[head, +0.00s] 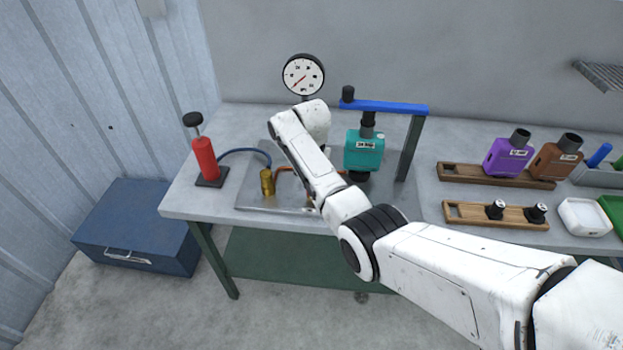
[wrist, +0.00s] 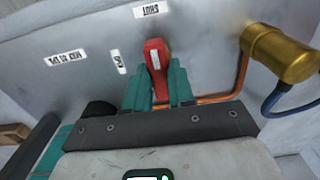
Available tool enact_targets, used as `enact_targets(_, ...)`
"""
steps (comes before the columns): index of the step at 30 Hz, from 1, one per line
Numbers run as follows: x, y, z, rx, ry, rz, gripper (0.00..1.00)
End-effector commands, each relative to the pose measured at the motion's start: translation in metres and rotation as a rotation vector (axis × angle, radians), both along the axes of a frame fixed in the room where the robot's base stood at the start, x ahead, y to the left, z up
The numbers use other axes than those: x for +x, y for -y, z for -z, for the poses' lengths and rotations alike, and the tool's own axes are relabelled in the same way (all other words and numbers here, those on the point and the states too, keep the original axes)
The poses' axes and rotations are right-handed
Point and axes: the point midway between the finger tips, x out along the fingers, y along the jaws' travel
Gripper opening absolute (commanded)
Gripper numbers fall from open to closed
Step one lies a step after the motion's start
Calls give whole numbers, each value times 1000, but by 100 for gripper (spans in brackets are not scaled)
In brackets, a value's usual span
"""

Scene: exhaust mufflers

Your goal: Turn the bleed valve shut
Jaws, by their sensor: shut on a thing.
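The bleed valve's red lever (wrist: 157,55) shows in the wrist view, above a grey metal plate (wrist: 100,35). My gripper (wrist: 158,90) has its teal fingers on either side of the lever, shut on it. The lever's free end points up the picture, toward a white label reading SHUT (wrist: 151,11). A second small label (wrist: 119,63) lies left of the lever, its text hard to read. In the head view my arm hides the valve and the gripper's fingers. The pressure gauge (head: 303,75) stands at the back with a red needle.
A red pump (head: 205,158), blue hose (head: 243,153) and brass cylinder (head: 267,182) stand left of my arm. A teal muffler (head: 363,152) sits under a blue clamp bar (head: 385,106) just right.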

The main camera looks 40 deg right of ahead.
Motion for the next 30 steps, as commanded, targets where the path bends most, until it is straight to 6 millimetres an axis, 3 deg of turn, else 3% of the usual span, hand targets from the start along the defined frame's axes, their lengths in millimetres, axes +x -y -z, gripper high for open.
enact_targets(9,1,1,-2,-2,5,4,0)
enact_targets(10,1,1,-2,-2,5,4,25)
enact_targets(18,1,0,-1,0,3,3,49)
enact_targets(26,1,0,-2,0,3,2,49)
enact_targets(30,2,0,-16,-1,6,2,49)
